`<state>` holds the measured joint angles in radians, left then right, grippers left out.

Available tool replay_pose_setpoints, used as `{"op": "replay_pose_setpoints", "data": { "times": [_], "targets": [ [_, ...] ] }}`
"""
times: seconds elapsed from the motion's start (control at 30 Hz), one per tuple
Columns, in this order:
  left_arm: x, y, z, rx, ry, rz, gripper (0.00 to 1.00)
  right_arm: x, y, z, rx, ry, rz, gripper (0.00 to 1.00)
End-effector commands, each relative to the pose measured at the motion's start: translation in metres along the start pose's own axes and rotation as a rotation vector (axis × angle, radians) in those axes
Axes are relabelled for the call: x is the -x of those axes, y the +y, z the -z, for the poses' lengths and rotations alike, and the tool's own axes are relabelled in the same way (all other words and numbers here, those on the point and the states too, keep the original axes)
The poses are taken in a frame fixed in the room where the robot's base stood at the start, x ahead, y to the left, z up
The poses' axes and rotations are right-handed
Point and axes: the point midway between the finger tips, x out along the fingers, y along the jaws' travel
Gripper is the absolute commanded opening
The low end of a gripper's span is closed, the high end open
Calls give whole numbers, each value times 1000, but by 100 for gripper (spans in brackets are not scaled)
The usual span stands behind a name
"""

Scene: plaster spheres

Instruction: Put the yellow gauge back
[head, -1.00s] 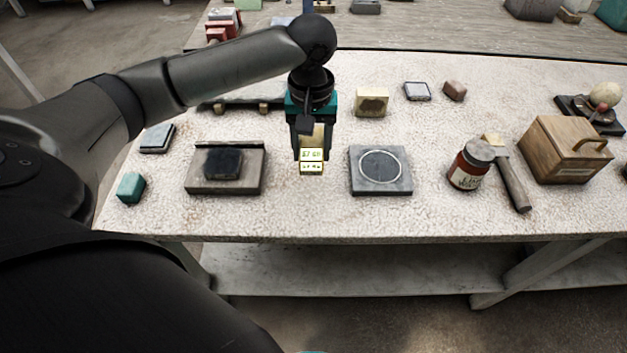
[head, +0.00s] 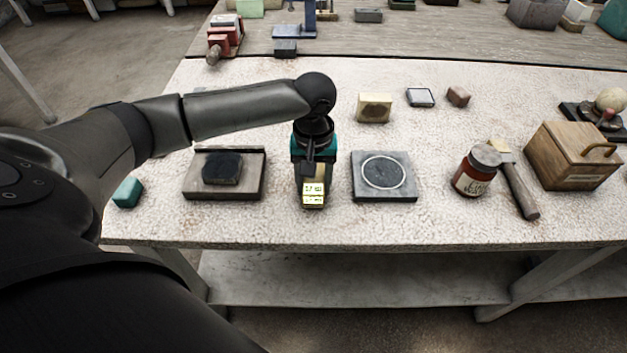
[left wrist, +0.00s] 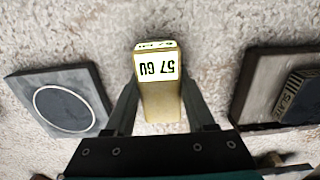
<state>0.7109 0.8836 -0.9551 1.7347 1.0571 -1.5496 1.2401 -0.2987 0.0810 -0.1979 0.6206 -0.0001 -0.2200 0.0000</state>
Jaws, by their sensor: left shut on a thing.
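The yellow gauge (head: 313,194) has a lit display with dark digits and is in my left gripper (head: 311,181). In the left wrist view the gauge (left wrist: 158,85) sits between the two fingers of the gripper (left wrist: 160,108), which are shut on its sides. The gauge is over the front part of the pale speckled table (head: 330,225), between two slabs. I cannot tell whether its underside touches the table. My right gripper is not in view.
A slab with a dark block (head: 190,190) lies left of the gauge. A grey slab with a white ring (head: 384,193) lies right. Farther right are a jar (head: 474,172), a hammer (head: 521,190) and a wooden box (head: 572,157). A yellow block (head: 374,108) stands behind.

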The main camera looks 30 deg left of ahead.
Motion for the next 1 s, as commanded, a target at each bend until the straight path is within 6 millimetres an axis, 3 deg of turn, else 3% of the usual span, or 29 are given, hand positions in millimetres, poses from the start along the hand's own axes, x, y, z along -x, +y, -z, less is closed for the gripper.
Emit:
{"op": "replay_pose_setpoints", "data": {
  "times": [0.03, 0.07, 0.3, 0.67, 1.0],
  "targets": [
    [-1, 0, 0, 0, -1, 0, 3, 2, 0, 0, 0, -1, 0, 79],
    [-1, 0, 0, 0, 0, 0, 57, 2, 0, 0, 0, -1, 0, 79],
    [-1, 0, 0, 0, 0, 0, 84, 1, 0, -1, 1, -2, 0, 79],
    [5, 0, 0, -1, 1, -1, 85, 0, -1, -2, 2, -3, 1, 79],
    [75, 1, 1, 0, 2, -3, 85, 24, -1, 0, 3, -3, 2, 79]
  ]
}}
